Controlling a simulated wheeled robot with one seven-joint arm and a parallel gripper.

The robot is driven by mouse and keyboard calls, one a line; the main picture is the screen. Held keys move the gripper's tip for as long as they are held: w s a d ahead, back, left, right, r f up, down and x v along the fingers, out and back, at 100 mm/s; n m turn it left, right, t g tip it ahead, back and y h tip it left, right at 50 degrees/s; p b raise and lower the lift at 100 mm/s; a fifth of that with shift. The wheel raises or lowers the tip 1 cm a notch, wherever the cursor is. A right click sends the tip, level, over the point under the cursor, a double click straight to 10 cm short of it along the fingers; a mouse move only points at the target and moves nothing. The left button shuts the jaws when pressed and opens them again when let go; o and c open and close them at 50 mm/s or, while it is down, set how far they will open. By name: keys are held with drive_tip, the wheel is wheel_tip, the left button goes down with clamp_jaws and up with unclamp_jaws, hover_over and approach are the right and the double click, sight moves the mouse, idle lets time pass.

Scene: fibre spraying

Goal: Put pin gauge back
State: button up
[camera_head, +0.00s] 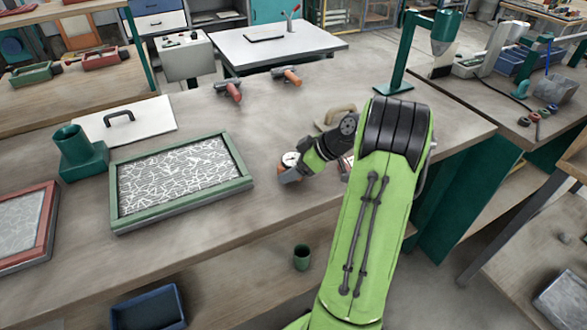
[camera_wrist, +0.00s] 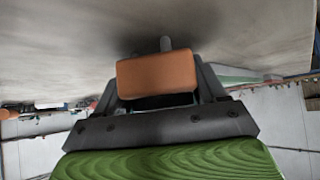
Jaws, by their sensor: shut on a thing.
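The pin gauge shows in the wrist view as an orange block (camera_wrist: 158,75) with a short grey pin at its far end. My gripper (camera_wrist: 160,88) is shut on the block, one dark finger on each side. The pin points at the grey bench surface; I cannot tell if it touches. In the head view, my gripper (camera_head: 289,172) is low over the bench, right of the green-framed fibre panel (camera_head: 182,178). A round white dial face (camera_head: 290,159) and a bit of orange (camera_head: 281,168) show there. My arm hides part of the bench behind.
A tan-handled float (camera_head: 335,116) is behind my wrist. A teal holder (camera_head: 80,150) and a white board (camera_head: 125,118) stand left. A green cup (camera_head: 302,257) and blue bin (camera_head: 148,307) are on the lower shelf.

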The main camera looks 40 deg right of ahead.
drive_tip(key=o, duration=1.3)
